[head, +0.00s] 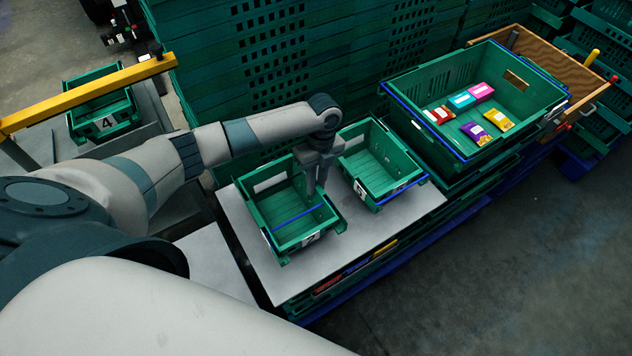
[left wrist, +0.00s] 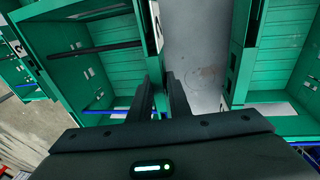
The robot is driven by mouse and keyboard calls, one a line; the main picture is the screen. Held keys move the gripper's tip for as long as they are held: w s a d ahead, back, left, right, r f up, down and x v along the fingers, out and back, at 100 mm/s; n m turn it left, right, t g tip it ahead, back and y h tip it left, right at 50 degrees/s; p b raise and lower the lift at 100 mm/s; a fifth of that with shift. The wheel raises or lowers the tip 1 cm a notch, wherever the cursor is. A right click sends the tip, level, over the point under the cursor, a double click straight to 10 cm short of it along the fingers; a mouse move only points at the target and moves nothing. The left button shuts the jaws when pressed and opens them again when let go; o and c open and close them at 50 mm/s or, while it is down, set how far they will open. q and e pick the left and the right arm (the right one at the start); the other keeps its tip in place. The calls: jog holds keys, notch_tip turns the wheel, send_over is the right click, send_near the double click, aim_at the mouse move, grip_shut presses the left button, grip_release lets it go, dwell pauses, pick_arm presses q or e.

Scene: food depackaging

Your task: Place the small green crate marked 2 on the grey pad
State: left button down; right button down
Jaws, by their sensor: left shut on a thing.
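The small green crate marked 2 (head: 311,239) is at the middle of the head view, over the front left part of a light grey flat surface (head: 372,232), which may be the grey pad. I cannot tell whether it rests there or is slightly raised. It is empty, with a blue bar across it. My left gripper (head: 318,186) points down at its right wall and is shut on it. In the left wrist view the fingers (left wrist: 162,98) straddle the wall of this crate (left wrist: 95,65). My right gripper is out of view.
A second small green crate (head: 372,172) stands close on the right. A large green crate (head: 428,153) with several coloured packets is beyond it. A crate marked 4 (head: 104,122) is at far left near a yellow bar (head: 90,93). Another pale surface (head: 212,262) is bare.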

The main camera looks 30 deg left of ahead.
pick_arm(q)
jog(key=shift+f, duration=0.1)
jog(key=c, duration=1.6)
grip_release()
jog(key=shift+c, duration=0.2)
jog(key=shift+w+r, duration=0.15)
jog(key=shift+r, duration=0.5)
notch_tip(320, 180, up, 11)
jog(key=w+b, duration=0.2)
jog(key=b, duration=0.1)
jog(key=shift+a+f, duration=0.1)
